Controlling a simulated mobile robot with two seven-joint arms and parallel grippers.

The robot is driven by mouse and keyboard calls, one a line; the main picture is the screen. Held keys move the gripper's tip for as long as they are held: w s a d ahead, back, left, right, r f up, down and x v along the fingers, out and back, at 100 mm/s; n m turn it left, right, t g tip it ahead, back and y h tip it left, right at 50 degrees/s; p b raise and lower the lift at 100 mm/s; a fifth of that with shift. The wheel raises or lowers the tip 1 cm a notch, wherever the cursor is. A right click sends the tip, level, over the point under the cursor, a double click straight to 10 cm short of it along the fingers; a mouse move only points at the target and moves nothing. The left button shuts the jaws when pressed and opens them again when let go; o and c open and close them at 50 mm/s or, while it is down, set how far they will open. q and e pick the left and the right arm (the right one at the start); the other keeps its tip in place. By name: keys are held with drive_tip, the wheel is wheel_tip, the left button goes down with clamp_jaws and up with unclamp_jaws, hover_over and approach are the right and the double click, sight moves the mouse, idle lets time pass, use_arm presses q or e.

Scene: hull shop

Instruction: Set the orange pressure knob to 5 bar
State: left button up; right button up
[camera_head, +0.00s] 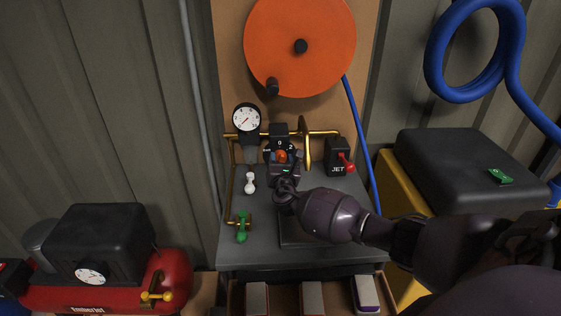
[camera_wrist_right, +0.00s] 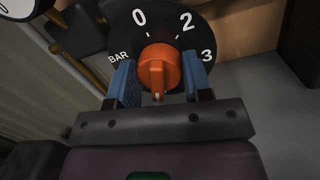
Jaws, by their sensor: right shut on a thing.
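The orange pressure knob (camera_wrist_right: 158,66) sits on a black dial (camera_wrist_right: 206,28) marked BAR, 0, 2 and 3; the lower part of the dial is hidden by my gripper. The knob's ridge and its small pale mark point down towards the wrist camera. My right gripper (camera_wrist_right: 158,80) is shut on the knob, with a blue pad at each side. In the head view the orange knob (camera_head: 282,156) shows small between the fingers of my right gripper (camera_head: 285,161). A round white gauge (camera_head: 246,117) stands left of the dial; its reading is too small to tell. My left gripper is out of view.
A black box marked JET with a red lever (camera_head: 345,160) is right of the knob. A white lever (camera_head: 250,183) and a green valve handle (camera_head: 242,230) are left. A brass pipe (camera_head: 318,133) runs behind. An orange hose reel (camera_head: 300,45) hangs above.

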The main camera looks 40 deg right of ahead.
drive_tip(key=shift+f, duration=0.1)
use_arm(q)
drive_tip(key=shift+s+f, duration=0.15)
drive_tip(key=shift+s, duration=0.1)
use_arm(e)
drive_tip(key=o, duration=0.9)
drive_tip(key=p+v, duration=0.1)
drive_tip(key=v, duration=0.9)
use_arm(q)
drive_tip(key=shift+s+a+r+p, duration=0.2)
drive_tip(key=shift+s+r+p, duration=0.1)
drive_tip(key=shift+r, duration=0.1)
use_arm(e)
drive_tip(key=shift+s+a, duration=0.15)
drive_tip(key=shift+s, duration=0.25)
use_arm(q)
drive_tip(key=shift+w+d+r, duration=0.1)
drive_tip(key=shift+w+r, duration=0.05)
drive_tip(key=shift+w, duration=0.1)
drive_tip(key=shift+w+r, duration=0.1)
